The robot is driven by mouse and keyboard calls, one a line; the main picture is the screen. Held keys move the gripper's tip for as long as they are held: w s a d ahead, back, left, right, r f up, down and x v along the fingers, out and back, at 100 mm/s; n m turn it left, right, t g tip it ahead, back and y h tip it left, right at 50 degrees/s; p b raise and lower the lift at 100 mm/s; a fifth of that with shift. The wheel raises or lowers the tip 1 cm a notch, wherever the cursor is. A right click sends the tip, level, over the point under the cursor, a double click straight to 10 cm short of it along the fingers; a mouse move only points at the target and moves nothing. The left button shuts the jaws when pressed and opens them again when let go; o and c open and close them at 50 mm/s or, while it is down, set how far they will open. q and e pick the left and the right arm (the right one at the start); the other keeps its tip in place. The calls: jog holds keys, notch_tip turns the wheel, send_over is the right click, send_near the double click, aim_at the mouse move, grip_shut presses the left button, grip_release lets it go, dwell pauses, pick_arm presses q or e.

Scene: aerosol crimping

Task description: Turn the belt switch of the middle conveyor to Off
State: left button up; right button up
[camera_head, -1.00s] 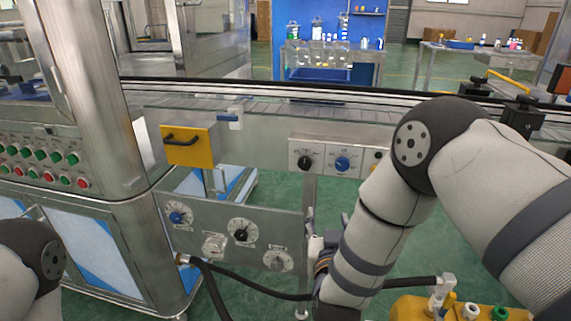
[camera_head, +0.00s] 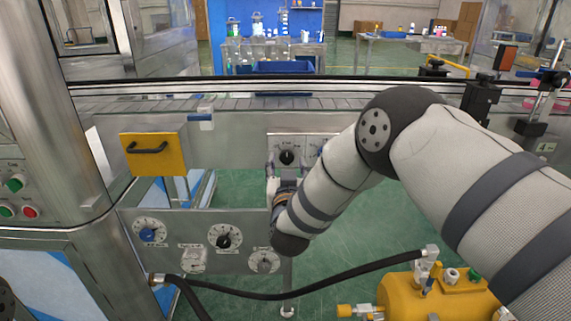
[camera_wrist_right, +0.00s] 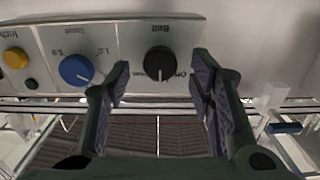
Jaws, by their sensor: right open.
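The belt switch is a black round knob (camera_head: 286,157) on a light control panel (camera_head: 280,142) on the conveyor's front side. In the right wrist view the picture is upside down, and the black knob (camera_wrist_right: 160,62) sits under the word Belt. Its exact setting is too small to read. My right gripper (camera_head: 286,173) is just below the knob in the head view. In the wrist view its open fingers (camera_wrist_right: 160,84) point at the panel, with the knob between their tips and a gap on each side. My left gripper is out of view.
A blue speed knob (camera_wrist_right: 76,69) and a yellow button (camera_wrist_right: 15,58) sit beside the switch. A yellow handled box (camera_head: 153,153) is left of the panel. A lower dial plate (camera_head: 200,232) hangs underneath. A black hose (camera_head: 330,281) and yellow unit (camera_head: 437,292) are lower right.

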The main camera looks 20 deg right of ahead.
jog(key=shift+x, duration=0.95)
jog(key=shift+w, duration=0.1)
jog(key=c, duration=1.2)
jog(key=shift+o, duration=0.2)
jog(key=shift+r+n, duration=0.1)
jog(key=shift+n, duration=1.1)
jog(key=n, duration=0.2)
jog(key=shift+n, duration=0.4)
jog(key=n, duration=0.4)
jog(key=shift+f+n, duration=0.2)
jog(key=shift+n, duration=0.1)
